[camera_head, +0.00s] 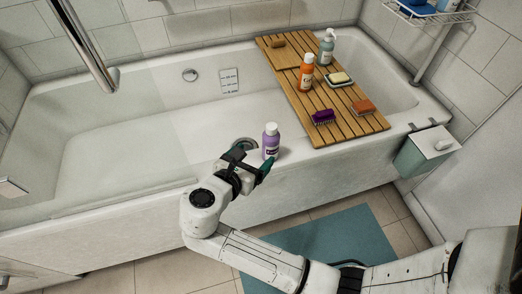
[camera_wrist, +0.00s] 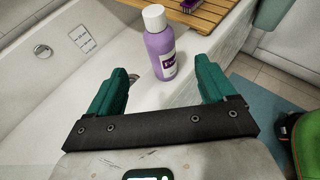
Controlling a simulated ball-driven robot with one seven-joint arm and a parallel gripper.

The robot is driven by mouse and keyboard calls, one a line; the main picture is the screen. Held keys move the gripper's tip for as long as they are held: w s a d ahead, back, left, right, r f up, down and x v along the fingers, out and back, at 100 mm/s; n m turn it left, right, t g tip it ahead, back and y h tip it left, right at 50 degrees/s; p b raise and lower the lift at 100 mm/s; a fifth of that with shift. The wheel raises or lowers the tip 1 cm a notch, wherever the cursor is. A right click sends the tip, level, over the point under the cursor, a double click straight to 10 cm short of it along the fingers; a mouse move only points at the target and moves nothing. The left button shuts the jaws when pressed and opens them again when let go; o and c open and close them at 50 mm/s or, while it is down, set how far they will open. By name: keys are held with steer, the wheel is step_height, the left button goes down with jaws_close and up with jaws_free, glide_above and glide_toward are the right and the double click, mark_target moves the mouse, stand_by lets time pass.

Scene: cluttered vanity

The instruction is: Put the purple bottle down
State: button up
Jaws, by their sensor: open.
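The purple bottle (camera_head: 270,143) has a white cap and a dark label, and stands upright on the near rim of the bathtub (camera_head: 330,154). It also shows upright in the wrist view (camera_wrist: 160,45). My gripper (camera_head: 253,163) is at the near rim with its green fingers beside the bottle. In the wrist view my gripper (camera_wrist: 163,82) is open, and the bottle stands just beyond and between the two fingertips, apparently clear of both. The bottle's lower left side is partly near the gripper in the head view.
A wooden bath tray (camera_head: 345,108) spans the tub to the right. It carries an orange bottle (camera_head: 305,72), a green pump bottle (camera_head: 327,47), a purple brush (camera_head: 323,117), a soap dish (camera_head: 338,80) and an orange-brown block (camera_head: 363,107). A green bin (camera_head: 420,157) hangs at the tub's right end.

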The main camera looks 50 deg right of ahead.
steer(key=shift+s+a, duration=0.1)
steer(key=shift+a, duration=0.1)
steer(key=s+d+f+m+g+y, duration=0.2)
steer(key=s+f+m+y, duration=0.55)
steer(key=s+m, duration=0.2)
steer(key=s+a+f+m+y, duration=0.2)
steer(key=s+a+m+y, duration=0.2)
steer(key=s+m, duration=0.4)
steer(key=shift+s+f+m+y, duration=0.25)
steer(key=shift+m+y, duration=0.6)
steer(key=shift+m, duration=0.7)
steer(key=shift+a, duration=0.1)
